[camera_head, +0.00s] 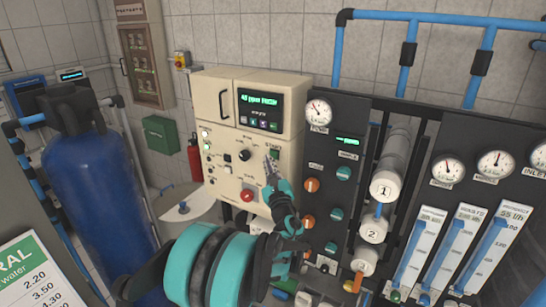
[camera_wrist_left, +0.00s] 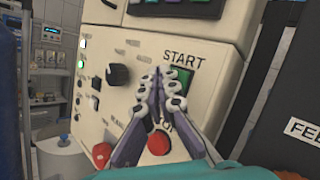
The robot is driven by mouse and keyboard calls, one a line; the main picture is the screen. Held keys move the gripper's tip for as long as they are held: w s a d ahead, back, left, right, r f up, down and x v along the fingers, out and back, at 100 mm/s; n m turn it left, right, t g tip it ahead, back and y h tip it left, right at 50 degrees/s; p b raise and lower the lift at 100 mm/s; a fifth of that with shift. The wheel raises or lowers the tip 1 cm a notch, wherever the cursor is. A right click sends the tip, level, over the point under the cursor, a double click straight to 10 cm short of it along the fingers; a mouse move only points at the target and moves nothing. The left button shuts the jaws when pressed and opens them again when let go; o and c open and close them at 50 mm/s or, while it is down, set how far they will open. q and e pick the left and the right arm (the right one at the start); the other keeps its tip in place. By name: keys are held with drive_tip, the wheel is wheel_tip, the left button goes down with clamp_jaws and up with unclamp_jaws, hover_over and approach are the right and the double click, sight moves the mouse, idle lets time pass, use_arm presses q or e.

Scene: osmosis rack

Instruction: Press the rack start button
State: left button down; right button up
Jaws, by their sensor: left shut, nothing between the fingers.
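The green start button (camera_wrist_left: 187,80) sits under the START label on the cream control panel (camera_wrist_left: 120,28) in the left wrist view, partly hidden behind my fingers. In the head view the start button (camera_head: 275,154) shows just above my fingertips. My left gripper (camera_head: 268,163) is shut and empty, its tips pointing at the panel just below and left of the button. In the left wrist view my gripper (camera_wrist_left: 165,74) overlaps the button's left part. Whether it touches the button cannot be told. My right gripper is not in view.
A red button (camera_wrist_left: 158,143) is below the start button, and a red knob (camera_wrist_left: 102,154) is lower left. A black selector knob (camera_wrist_left: 118,75) is to the left. A dark gauge panel (camera_head: 320,150) with valves adjoins on the right. A blue tank (camera_head: 95,190) stands at left.

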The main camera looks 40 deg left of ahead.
use_arm(q)
drive_tip(key=shift+s+d, duration=0.15)
drive_tip(key=shift+s, duration=1.1)
drive_tip(key=shift+s+d, duration=0.1)
drive_tip(key=shift+s, duration=1.15)
drive_tip(key=s+d+f+n+g+h+b, duration=0.3)
drive_tip(key=s+d+f+n+h+b, duration=0.15)
drive_tip(key=s+d+f+n, duration=0.35)
drive_tip(key=s+d+f+n+g+h+b, duration=0.25)
drive_tip(key=s+f+n+b, duration=0.35)
drive_tip(key=f, duration=0.5)
drive_tip(key=s+d+f+n+h+b, duration=0.1)
drive_tip(key=s+d+f+n+h, duration=0.1)
drive_tip(key=d, duration=0.4)
drive_tip(key=s+d+f+n+g+h+b, duration=0.1)
drive_tip(key=s+d+f+n+h, duration=0.1)
drive_tip(key=d+f, duration=0.4)
drive_tip(key=s+d+f+n+h+b, duration=0.1)
drive_tip(key=s+d+f+n+h, duration=0.1)
drive_tip(key=d, duration=0.6)
wheel_tip(320, 180, down, 3)
drive_tip(key=s+h, duration=0.1)
drive_tip(key=h, duration=0.2)
drive_tip(key=shift+s+d+n, duration=0.15)
drive_tip(key=shift+s+n, duration=0.1)
drive_tip(key=shift+n, duration=0.05)
